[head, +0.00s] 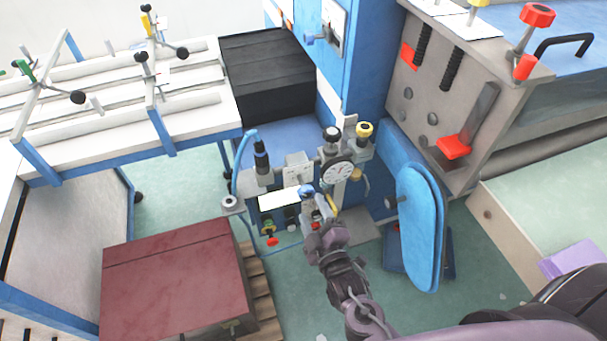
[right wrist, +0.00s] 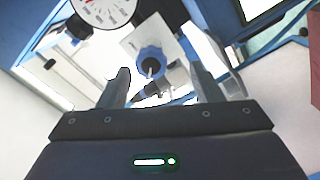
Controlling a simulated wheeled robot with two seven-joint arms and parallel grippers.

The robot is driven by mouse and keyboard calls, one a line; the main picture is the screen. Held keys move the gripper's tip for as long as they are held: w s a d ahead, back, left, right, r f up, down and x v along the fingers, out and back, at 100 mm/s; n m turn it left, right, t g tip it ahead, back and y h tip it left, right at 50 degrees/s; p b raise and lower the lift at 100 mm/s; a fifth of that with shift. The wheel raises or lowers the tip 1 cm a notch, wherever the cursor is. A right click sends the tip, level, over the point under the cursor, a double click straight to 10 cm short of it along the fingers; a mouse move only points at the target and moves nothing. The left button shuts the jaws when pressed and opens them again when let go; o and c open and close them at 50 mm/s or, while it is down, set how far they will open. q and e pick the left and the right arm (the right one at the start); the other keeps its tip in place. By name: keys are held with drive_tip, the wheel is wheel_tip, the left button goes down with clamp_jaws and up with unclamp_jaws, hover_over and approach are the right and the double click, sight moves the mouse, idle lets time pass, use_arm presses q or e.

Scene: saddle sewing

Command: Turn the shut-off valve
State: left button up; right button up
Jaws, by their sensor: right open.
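A blue round knob (head: 306,191) sits on the front of the valve and gauge assembly. It looks like the shut-off valve, but I cannot be sure. In the right wrist view the blue knob (right wrist: 150,60) lies ahead of the fingers, between their tips in the picture. My right gripper (head: 320,212) is at the assembly, just below and right of the knob. In the right wrist view the gripper (right wrist: 160,72) is open with nothing between its fingers. Whether a finger touches the knob cannot be told. My left gripper is not in view.
A round gauge (head: 338,172) stands just above the knob. Smaller green and red fittings (head: 270,233) are below left. A blue padded panel (head: 420,225) stands close on the right. A dark red box (head: 175,280) on a pallet is at the left. Floor shows between them.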

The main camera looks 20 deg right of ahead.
sight(303, 186)
drive_tip(key=w, duration=0.4)
drive_tip(key=w+r+p, duration=0.1)
drive_tip(key=w, duration=0.1)
drive_tip(key=shift+w+a+r, duration=0.1)
drive_tip(key=shift+w, duration=0.8)
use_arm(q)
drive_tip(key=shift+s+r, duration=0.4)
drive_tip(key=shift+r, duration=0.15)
use_arm(e)
drive_tip(key=c, duration=1)
